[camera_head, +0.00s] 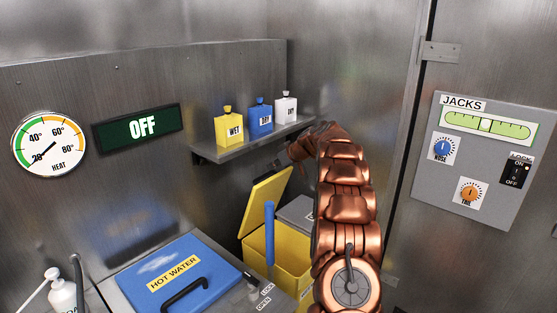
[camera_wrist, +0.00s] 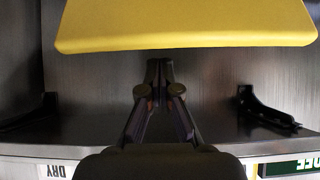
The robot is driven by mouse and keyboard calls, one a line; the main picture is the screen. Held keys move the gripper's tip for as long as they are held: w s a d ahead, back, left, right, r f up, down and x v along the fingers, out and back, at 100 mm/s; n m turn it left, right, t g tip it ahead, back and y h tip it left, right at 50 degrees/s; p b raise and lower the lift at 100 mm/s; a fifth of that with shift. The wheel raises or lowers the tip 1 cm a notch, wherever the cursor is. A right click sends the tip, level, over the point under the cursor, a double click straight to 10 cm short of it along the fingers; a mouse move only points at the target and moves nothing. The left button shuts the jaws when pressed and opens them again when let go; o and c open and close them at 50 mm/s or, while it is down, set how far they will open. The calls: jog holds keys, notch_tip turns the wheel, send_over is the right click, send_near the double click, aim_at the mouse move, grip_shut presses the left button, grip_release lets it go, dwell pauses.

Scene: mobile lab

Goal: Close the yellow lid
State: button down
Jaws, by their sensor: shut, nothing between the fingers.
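The yellow lid (camera_head: 266,200) stands open, tilted up at the back of a yellow bin (camera_head: 283,252) in the head view. A blue stick-like handle (camera_head: 269,232) rises in front of the bin. In the wrist view the lid (camera_wrist: 185,25) fills the top of the picture, just beyond the fingertips. My gripper (camera_wrist: 159,65) is shut and empty, its fingers pointing towards the lid's edge; I cannot tell whether they touch it. In the head view my gripper (camera_head: 297,150) is near the shelf's right end, above the lid, and partly hidden by my arm.
A shelf (camera_head: 250,142) holds yellow, blue and white bottles close to my gripper. Its brackets show in the wrist view (camera_wrist: 265,108). A blue hot water lid (camera_head: 175,278) is left of the bin. A grey lidded box (camera_head: 297,214) is behind my arm. A metal wall stands behind.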

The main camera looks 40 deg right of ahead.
jog(key=shift+p+x, duration=0.65)
jog(key=shift+x, duration=1.35)
jog(key=shift+s+f+b, duration=0.15)
jog(key=shift+f+b, duration=0.1)
jog(key=shift+b, duration=0.6)
